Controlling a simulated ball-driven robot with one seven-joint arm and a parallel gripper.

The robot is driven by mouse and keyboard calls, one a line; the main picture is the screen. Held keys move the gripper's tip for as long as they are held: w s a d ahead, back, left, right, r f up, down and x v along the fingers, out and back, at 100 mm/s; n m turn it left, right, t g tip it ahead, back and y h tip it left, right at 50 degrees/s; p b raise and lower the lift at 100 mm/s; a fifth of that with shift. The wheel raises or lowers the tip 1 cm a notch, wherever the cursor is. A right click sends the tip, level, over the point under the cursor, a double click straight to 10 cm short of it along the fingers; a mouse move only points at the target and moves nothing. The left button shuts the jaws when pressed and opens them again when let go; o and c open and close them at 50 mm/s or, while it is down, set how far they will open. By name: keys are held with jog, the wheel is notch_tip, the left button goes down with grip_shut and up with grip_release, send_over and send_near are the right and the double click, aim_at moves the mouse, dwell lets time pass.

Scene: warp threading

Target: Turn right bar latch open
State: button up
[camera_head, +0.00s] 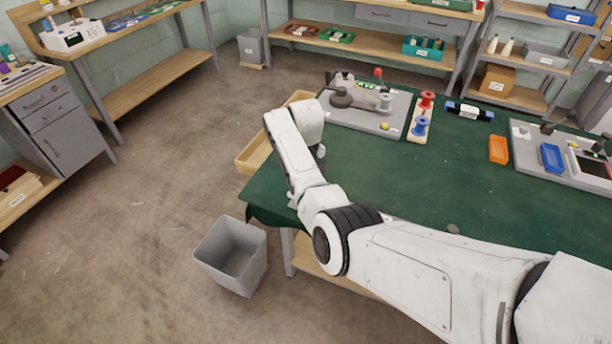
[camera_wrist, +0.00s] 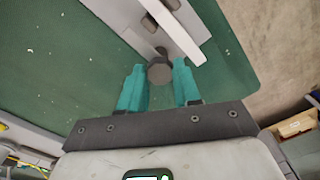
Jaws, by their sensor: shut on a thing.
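In the wrist view my gripper (camera_wrist: 158,80) has its two teal fingers on either side of a dark round knob (camera_wrist: 160,72), shut on it. The knob is at the near end of a pale grey strip (camera_wrist: 122,14) lying over the green surface. A white bar (camera_wrist: 186,36) runs slantwise along that strip, close to the knob. I cannot tell from this view whether the latch is open or closed. In the head view my arm hides the fingers, the knob and the bar.
The green table (camera_head: 360,170) carries a grey board with a dark round part (camera_head: 345,97), red and blue spools (camera_head: 423,112), an orange block (camera_head: 498,149) and a blue tray (camera_head: 551,157). A wooden tray (camera_head: 255,155) is beside the table edge. A grey bin (camera_head: 232,255) stands on the floor.

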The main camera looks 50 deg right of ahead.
jog(key=shift+w+r, duration=0.1)
jog(key=o, duration=1.1)
jog(key=shift+c, duration=0.2)
notch_tip(320, 180, up, 11)
jog(key=shift+b, duration=0.35)
